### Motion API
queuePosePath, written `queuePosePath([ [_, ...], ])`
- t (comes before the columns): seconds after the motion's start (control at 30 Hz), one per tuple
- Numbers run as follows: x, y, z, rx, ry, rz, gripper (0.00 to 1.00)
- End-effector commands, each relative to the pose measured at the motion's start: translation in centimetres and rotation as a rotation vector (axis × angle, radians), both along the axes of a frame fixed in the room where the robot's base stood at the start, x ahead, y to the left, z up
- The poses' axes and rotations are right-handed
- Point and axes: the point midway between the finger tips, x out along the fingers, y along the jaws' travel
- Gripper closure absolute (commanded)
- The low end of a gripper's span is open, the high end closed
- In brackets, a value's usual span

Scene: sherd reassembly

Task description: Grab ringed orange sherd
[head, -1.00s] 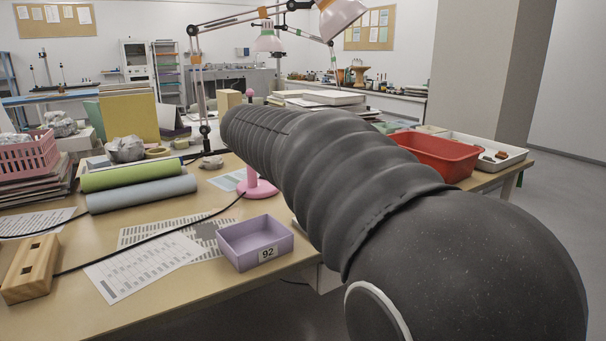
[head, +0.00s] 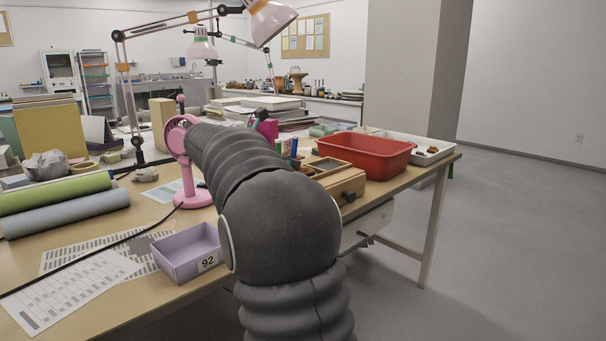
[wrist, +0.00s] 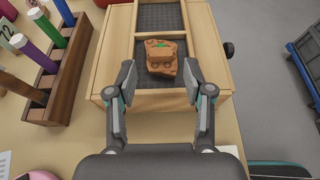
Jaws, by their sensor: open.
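In the wrist view, orange sherd material (wrist: 161,58) lies in the near, dark-lined compartment of a wooden box (wrist: 113,62). It has a green mark on top and small round marks lower down. It looks like one piece over another, but I cannot tell for sure. My gripper (wrist: 160,76) is open, with one finger to each side of the sherd and near the compartment. Nothing is between the fingers' grip surfaces that I can see them touch. In the head view the wooden box (head: 347,184) shows right of my arm; the sherd and gripper are hidden there.
A wooden rack with marker pens (wrist: 55,92) stands close left of the box. A red tub (head: 370,154) and a white tray (head: 437,158) are behind it to the right. A purple bin (head: 180,268) marked 92 and a pink fan (head: 190,195) are to the left.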

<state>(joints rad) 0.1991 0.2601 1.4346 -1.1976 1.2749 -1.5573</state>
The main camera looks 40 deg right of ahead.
Motion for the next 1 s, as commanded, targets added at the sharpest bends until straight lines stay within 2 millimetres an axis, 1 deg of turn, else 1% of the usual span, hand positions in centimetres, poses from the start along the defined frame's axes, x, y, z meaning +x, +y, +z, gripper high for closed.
queuePosePath([
  [0.27,0.0,-1.3,-0.7,0.001,0.0,-0.001,0.48],
  [0.43,0.0,-3.4,-1.9,0.001,0.001,-0.002,0.48],
  [0.6,0.1,-5.1,-2.5,0.001,0.0,-0.001,0.48],
  [0.83,0.2,-5.2,-2.5,0.001,-0.001,0.001,0.48],
  [0.87,0.2,-5.2,-2.5,0.001,-0.001,0.001,0.56],
  [0.9,0.2,-5.2,-2.5,0.001,-0.001,0.001,0.66],
  [1.0,0.2,-5.2,-2.5,0.001,-0.001,0.001,0.89],
])
